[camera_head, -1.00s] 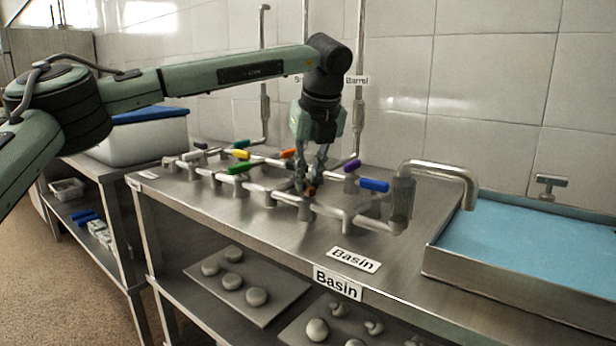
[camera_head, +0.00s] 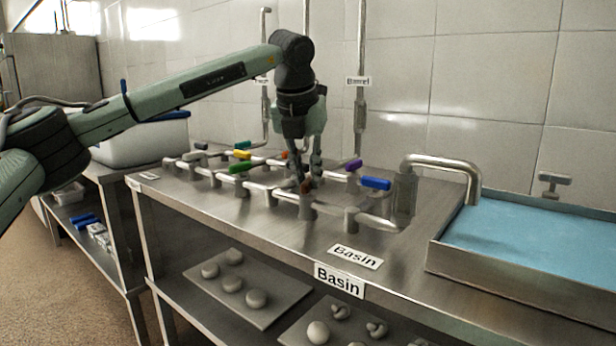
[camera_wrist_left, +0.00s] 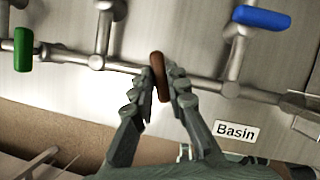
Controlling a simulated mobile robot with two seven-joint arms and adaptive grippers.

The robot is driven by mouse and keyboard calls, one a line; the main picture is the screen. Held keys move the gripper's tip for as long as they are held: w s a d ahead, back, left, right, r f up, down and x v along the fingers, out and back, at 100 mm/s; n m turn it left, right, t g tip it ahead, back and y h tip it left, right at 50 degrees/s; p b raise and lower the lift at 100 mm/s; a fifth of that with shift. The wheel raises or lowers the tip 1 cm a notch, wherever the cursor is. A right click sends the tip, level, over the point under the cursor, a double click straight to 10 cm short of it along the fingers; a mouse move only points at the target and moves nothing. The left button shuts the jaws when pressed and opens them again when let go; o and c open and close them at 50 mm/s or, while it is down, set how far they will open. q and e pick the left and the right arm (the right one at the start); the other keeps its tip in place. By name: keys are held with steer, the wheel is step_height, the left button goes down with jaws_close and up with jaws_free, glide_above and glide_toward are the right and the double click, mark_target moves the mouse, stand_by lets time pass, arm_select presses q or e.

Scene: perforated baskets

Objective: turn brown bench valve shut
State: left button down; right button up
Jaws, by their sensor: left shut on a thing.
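The brown valve handle (camera_wrist_left: 158,77) sits on the front pipe of the bench. In the left wrist view it lies crosswise to that pipe, between the two fingers of my left gripper (camera_wrist_left: 155,90). The fingers are shut on it. In the head view my left gripper (camera_head: 312,172) reaches down from above, and only a small bit of the brown handle (camera_head: 306,186) shows at its fingertips. My right gripper is not in view.
Near the brown handle stand a green handle (camera_head: 240,166), a blue handle (camera_head: 376,183), a purple handle (camera_head: 354,165) and a yellow handle (camera_head: 242,154) on connected pipes. A curved spout (camera_head: 440,162) leads to a blue-bottomed basin (camera_head: 445,262) on the right.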

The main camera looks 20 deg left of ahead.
arm_select(q)
steer(key=shift+a+m+h, duration=0.1)
steer(key=shift+m+h, duration=0.2)
steer(key=shift+m, duration=0.6)
steer(key=shift+m+h+p, duration=0.4)
steer(key=shift+m+p, duration=0.15)
steer(key=shift+m, duration=0.85)
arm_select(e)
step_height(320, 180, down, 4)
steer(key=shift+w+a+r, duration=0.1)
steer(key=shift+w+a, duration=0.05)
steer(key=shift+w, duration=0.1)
arm_select(q)
steer(key=c, duration=1.5)
jaws_free()
